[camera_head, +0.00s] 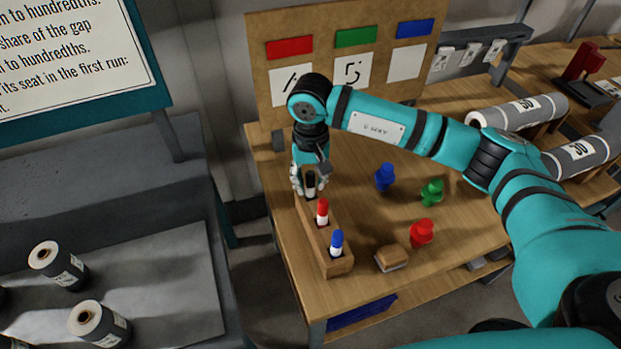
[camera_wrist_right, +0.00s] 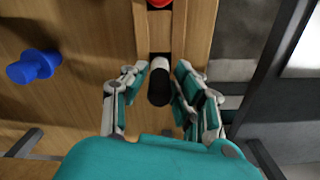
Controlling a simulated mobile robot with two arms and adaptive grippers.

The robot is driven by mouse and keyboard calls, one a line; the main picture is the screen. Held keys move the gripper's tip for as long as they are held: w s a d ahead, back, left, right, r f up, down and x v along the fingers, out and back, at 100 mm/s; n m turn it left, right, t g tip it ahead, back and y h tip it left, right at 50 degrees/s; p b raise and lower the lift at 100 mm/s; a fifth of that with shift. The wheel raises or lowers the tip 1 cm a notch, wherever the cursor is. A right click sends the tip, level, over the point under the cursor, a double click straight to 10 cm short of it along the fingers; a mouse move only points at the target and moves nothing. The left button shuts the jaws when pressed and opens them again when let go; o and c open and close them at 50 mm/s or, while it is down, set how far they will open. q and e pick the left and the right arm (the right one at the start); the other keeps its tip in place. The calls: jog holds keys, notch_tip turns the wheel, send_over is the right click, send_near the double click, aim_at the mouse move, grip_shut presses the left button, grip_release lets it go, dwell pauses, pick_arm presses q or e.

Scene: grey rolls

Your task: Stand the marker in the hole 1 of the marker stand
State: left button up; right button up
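The wooden marker stand (camera_head: 311,235) is a narrow block on the near left part of the table. A marker with a black cap (camera_head: 310,184) is at its far end, upright between the fingers of my right gripper (camera_head: 310,190). In the right wrist view, the black-capped marker (camera_wrist_right: 159,92) lies between the fingertips of the right gripper (camera_wrist_right: 162,68), which look slightly apart from it. Its lower end is hidden, so I cannot tell how deep it sits. A red-capped marker (camera_head: 322,212) and a blue-capped marker (camera_head: 337,243) stand in the nearer holes. My left gripper is out of view.
Blue (camera_head: 385,177), green (camera_head: 432,192) and red (camera_head: 421,233) pieces and a wooden eraser-like block (camera_head: 392,257) are right of the stand. A board with coloured labels (camera_head: 345,40) rises behind. Grey rolls (camera_head: 517,113) lie at the right. The table's left edge is close to the stand.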

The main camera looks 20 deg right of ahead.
jog(key=o, duration=0.3)
jog(key=shift+r, duration=0.1)
notch_tip(320, 180, up, 12)
jog(key=shift+f, duration=0.1)
dwell(0.3)
dwell(0.4)
